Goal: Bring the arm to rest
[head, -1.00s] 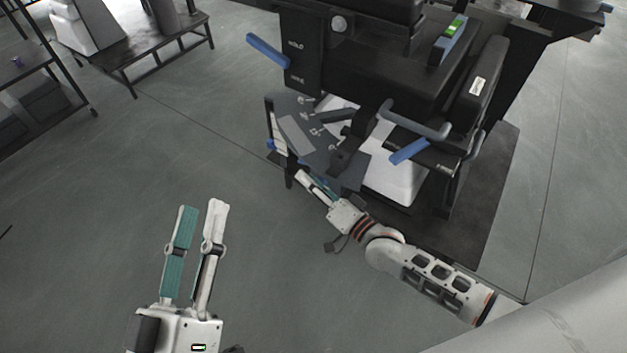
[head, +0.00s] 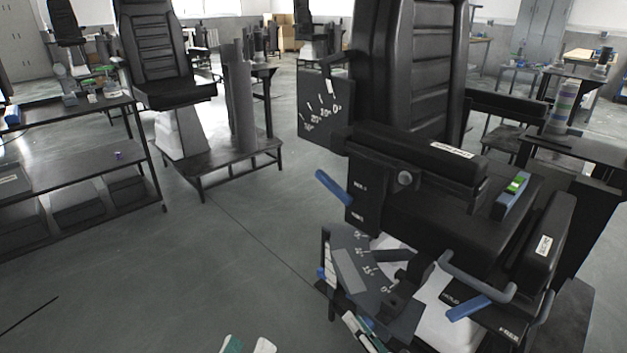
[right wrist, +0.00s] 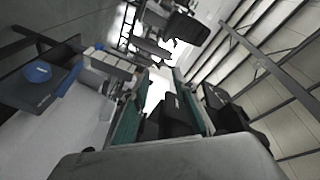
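The black seat (head: 425,215) on its lift column stands at the right in the head view, with blue levers and a dark angle plate (head: 362,280) low on its side. My right gripper (head: 362,332) shows at the bottom edge, just below that plate; I cannot tell whether it touches. In the right wrist view, its two teal-padded fingers (right wrist: 155,100) stand apart, with nothing clearly held. My left gripper (head: 248,346) shows only its fingertips at the bottom edge, apart and empty over bare floor. The rest of both arms is out of view.
A dark shelf rack (head: 85,160) stands at the left. Another black chair (head: 160,75) and a grey column stand on a low platform (head: 235,165) behind. A workbench (head: 580,150) is at the far right. The floor at left centre is open.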

